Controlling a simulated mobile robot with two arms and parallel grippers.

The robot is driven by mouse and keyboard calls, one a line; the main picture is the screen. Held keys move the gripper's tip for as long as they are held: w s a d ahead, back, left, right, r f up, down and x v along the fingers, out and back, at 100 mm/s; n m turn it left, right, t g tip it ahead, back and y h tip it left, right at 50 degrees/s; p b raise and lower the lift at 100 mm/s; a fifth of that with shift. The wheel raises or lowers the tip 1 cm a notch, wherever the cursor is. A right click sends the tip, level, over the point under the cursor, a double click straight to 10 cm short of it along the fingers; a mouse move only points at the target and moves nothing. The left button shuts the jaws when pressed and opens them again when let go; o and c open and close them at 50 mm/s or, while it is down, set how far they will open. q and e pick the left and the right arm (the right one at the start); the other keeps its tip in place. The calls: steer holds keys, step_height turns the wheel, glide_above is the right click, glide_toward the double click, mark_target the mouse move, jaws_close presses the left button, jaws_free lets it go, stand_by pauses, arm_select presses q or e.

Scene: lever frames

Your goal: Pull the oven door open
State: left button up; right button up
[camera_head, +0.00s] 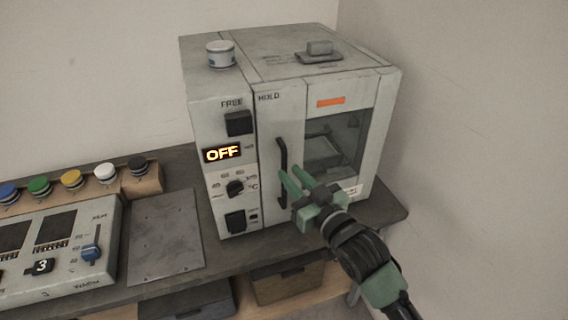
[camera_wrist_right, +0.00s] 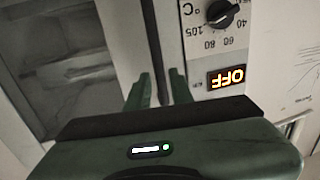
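The oven (camera_head: 300,75) is a pale grey box on the bench in the head view. Its door (camera_head: 268,125) looks shut, with a dark window (camera_head: 335,135) and a dark vertical handle (camera_head: 283,153) near the door's left side. My right gripper (camera_head: 289,171) has green fingers that reach to the lower part of the handle. The fingers are apart, with a gap between them, and one overlaps the handle in the head view. The fingers also show in the right wrist view (camera_wrist_right: 160,85); firm contact with the handle cannot be told. My left gripper is not in view.
The oven's display (camera_head: 222,153) reads OFF, above a dial (camera_head: 235,188). A jar (camera_head: 220,54) stands on the oven. A control console (camera_head: 60,250), coloured knobs (camera_head: 72,178) and a flat grey plate (camera_head: 165,235) lie left. A wall is close on the right.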

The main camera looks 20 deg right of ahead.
mark_target(286, 169)
steer(key=x, duration=0.4)
steer(key=shift+p, duration=0.3)
jaws_close()
stand_by(1.1)
